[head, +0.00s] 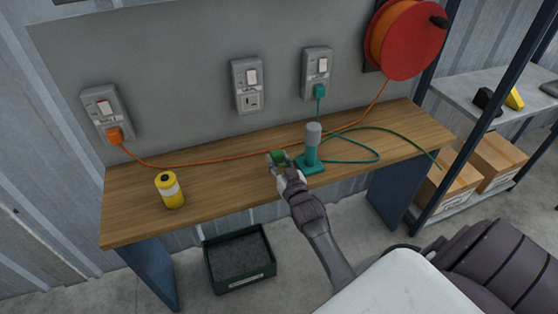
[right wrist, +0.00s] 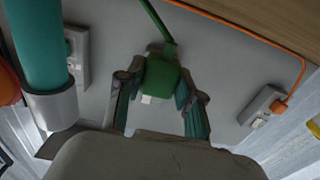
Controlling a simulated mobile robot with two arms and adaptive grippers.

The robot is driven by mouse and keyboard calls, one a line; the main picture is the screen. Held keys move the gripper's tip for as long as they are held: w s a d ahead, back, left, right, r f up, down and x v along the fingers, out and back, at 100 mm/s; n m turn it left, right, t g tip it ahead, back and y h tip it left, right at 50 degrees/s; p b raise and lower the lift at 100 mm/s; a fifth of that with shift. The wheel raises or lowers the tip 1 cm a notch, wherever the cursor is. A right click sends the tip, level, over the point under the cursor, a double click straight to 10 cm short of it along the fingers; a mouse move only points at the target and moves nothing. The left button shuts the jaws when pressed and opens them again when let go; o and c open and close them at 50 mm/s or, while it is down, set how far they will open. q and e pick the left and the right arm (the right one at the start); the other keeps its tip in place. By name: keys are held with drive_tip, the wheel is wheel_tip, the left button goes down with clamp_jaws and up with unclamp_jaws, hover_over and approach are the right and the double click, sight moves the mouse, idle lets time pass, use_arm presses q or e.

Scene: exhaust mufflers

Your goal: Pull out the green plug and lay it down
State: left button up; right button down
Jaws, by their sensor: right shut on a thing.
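The green plug (head: 279,157) is held by my right gripper (head: 277,162) over the middle of the workbench. In the right wrist view the plug (right wrist: 161,78) sits between the two fingers of the gripper (right wrist: 160,90), with its pale pins free and its green cord leading away. The middle wall socket (head: 248,87) has no plug in it. I cannot tell how high the plug is above the bench top. My left gripper is not in view.
A teal tool with a grey top (head: 312,145) stands just right of the gripper. A teal plug (head: 320,90) and an orange plug (head: 115,135) sit in the outer sockets. A yellow canister (head: 170,190) stands left. The workbench (head: 225,178) is clear between canister and gripper.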

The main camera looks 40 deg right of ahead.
drive_tip(key=shift+f+b, duration=0.3)
drive_tip(key=shift+f, duration=0.2)
drive_tip(key=shift+s+f+b, duration=0.1)
drive_tip(key=shift+f+b, duration=0.15)
drive_tip(key=shift+b, duration=0.05)
wheel_tip(320, 180, down, 3)
drive_tip(key=shift+r+b, duration=0.15)
drive_tip(key=shift+b, duration=1.1)
drive_tip(key=shift+f+b, duration=0.25)
drive_tip(key=shift+b, duration=0.05)
drive_tip(key=c, duration=0.7)
unclamp_jaws()
drive_tip(key=shift+o, duration=0.2)
drive_tip(key=shift+s, duration=0.15)
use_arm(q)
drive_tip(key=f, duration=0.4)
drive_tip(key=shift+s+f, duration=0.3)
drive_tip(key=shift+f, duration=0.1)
use_arm(e)
drive_tip(key=v, duration=1.2)
